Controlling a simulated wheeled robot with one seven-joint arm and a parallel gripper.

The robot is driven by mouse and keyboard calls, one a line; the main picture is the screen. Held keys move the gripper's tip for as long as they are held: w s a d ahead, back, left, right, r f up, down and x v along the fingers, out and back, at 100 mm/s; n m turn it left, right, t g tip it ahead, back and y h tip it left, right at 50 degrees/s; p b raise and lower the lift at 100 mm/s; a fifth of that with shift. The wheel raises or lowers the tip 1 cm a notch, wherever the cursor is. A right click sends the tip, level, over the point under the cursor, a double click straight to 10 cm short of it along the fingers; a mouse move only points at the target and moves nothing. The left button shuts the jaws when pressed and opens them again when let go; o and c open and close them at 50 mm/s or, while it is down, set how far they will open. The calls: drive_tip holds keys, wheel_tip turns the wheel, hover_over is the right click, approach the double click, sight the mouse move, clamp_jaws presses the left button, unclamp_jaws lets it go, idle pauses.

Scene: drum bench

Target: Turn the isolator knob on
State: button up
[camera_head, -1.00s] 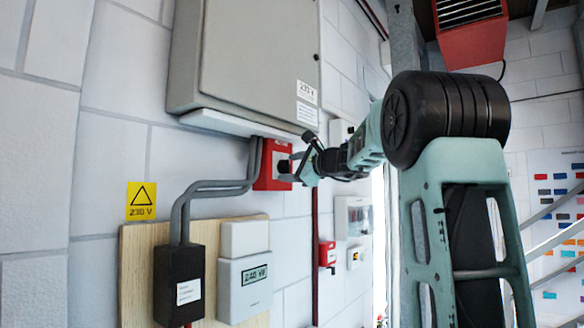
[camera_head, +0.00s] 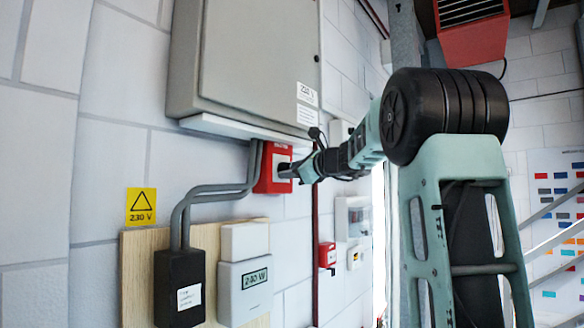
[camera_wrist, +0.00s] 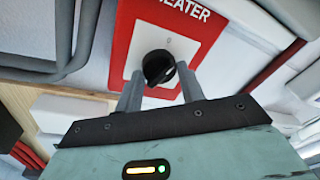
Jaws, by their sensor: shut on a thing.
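The isolator is a red box (camera_head: 268,160) on the wall under a grey cabinet. In the wrist view its red front (camera_wrist: 128,30) reads "…EATER" and frames a white plate with a small mark above the knob. The black isolator knob (camera_wrist: 158,66) sits on this plate; its pointer direction is hard to read. My gripper (camera_wrist: 160,74) is at the knob, with one grey finger on each side, shut on it. In the head view my gripper (camera_head: 291,171) meets the box's front and mostly hides the knob.
The grey cabinet (camera_head: 258,60) overhangs the isolator closely. Grey conduits (camera_head: 215,190) run left of it to a black box (camera_head: 179,285) beside a meter (camera_head: 245,290). A red pipe (camera_head: 315,240) runs down the wall to the right. Room in front of the wall is open.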

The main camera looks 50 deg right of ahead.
drive_tip(key=m+g+y+p, duration=0.1)
drive_tip(key=m+p, duration=0.2)
drive_tip(key=m, duration=0.2)
drive_tip(key=shift+r+m+p, duration=0.1)
drive_tip(key=shift+m+p, duration=0.2)
drive_tip(key=shift+m, duration=0.1)
drive_tip(key=shift+m+y+p, duration=0.35)
drive_tip(key=shift+m+y, duration=0.35)
drive_tip(key=shift+m, duration=2.1)
drive_tip(key=o, duration=1)
drive_tip(key=shift+c, duration=0.2)
drive_tip(key=shift+s, duration=0.1)
